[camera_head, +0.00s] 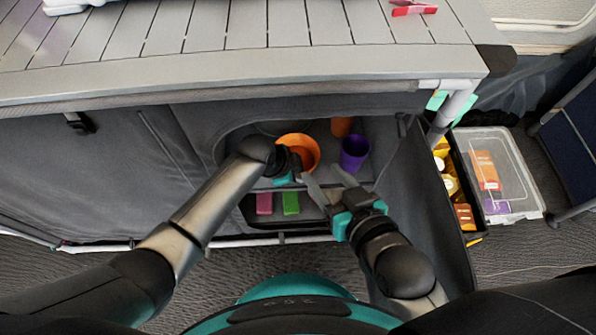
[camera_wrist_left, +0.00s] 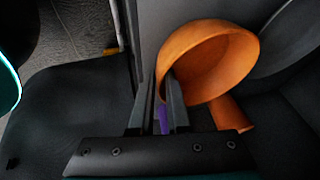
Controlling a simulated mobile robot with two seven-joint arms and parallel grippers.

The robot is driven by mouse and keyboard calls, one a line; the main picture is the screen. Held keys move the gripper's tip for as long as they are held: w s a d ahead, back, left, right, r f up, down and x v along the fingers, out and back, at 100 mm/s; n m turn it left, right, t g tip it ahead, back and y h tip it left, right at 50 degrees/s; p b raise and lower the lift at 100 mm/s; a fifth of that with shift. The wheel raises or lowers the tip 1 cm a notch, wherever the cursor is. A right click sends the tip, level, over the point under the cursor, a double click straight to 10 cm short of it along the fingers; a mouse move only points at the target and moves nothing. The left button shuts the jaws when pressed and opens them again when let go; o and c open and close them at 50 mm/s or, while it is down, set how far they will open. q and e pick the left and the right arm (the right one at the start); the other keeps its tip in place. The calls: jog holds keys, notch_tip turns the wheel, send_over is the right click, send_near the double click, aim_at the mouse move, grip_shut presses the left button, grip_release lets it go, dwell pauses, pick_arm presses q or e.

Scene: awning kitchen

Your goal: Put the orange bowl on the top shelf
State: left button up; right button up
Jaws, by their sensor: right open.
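The orange bowl (camera_head: 312,152) is in the opening of the fabric cabinet below the counter. It also shows in the left wrist view (camera_wrist_left: 222,62), with its hollow side visible. My left gripper (camera_wrist_left: 160,88) is at the bowl's near rim, with one finger inside and one outside; the gap between the fingers is narrow. In the head view my left gripper (camera_head: 291,165) is partly hidden by its own wrist. My right gripper (camera_head: 326,190) is open and empty, in front of the cabinet, right of the bowl. The upper shelf (camera_head: 335,180) is partly hidden by my grippers.
A purple cup (camera_head: 355,153) and an orange cup (camera_head: 342,126) stand right of the bowl. A pink item (camera_head: 264,203) and a green item (camera_head: 290,203) lie on the lower shelf. The open cabinet flap (camera_head: 425,200) hangs on the right, beside a clear-lidded box (camera_head: 515,180).

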pick_arm(q)
jog(key=o, duration=0.3)
jog(key=shift+r, duration=0.1)
